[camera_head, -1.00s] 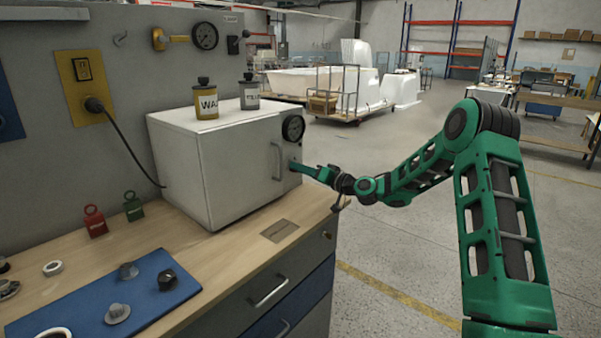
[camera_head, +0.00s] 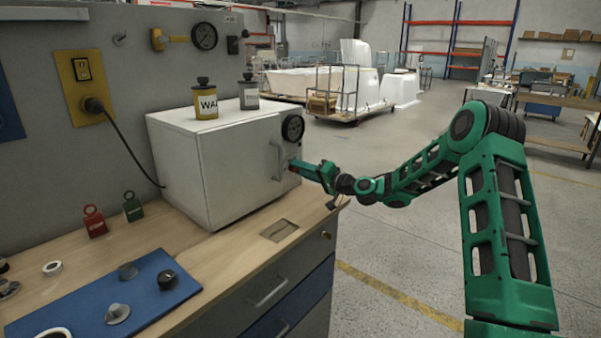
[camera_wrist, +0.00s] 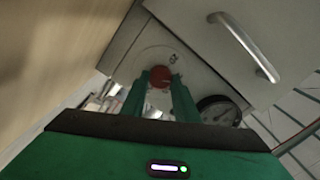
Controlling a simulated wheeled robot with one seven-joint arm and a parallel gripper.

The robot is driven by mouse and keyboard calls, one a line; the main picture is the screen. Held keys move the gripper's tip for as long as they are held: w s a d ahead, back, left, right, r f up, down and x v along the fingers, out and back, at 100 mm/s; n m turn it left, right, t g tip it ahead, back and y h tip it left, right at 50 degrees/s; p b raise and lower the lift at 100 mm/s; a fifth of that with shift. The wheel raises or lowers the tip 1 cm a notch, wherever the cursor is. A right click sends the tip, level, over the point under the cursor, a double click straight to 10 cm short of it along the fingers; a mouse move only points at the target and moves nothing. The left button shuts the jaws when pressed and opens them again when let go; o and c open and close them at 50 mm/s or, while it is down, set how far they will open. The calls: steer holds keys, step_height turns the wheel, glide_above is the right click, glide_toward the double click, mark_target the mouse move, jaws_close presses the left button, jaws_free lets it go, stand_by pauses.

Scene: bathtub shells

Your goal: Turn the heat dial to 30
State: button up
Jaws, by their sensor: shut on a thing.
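A white box-shaped heater cabinet (camera_head: 235,172) stands on the wooden bench. Its front has a handle (camera_head: 278,160) and a round black gauge (camera_head: 293,128). My gripper (camera_head: 294,166) is at the right side of the cabinet's front, below the gauge. In the wrist view the two green fingers of my gripper (camera_wrist: 160,88) are shut on a red round dial (camera_wrist: 160,76) set on a pale round plate (camera_wrist: 165,58). Small marks show on the plate, but I cannot read them. The fingers hide the dial's sides, and its setting cannot be told.
The cabinet handle also shows in the wrist view (camera_wrist: 243,45), close to the fingers, as does the gauge (camera_wrist: 219,110). Two labelled bottles, one yellow (camera_head: 206,100) and one grey (camera_head: 249,92), stand on the cabinet. A blue mat (camera_head: 85,305) with several knobs lies on the bench.

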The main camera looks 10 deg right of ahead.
steer(key=shift+w+d, duration=0.15)
steer(key=shift+d, duration=0.3)
steer(key=o, duration=1.1)
steer(key=shift+f, duration=0.1)
steer(key=shift+c, duration=0.2)
steer(key=shift+a, duration=0.2)
steer(key=v, duration=1)
steer(key=shift+s+d, duration=0.25)
steer(key=shift+s, duration=0.05)
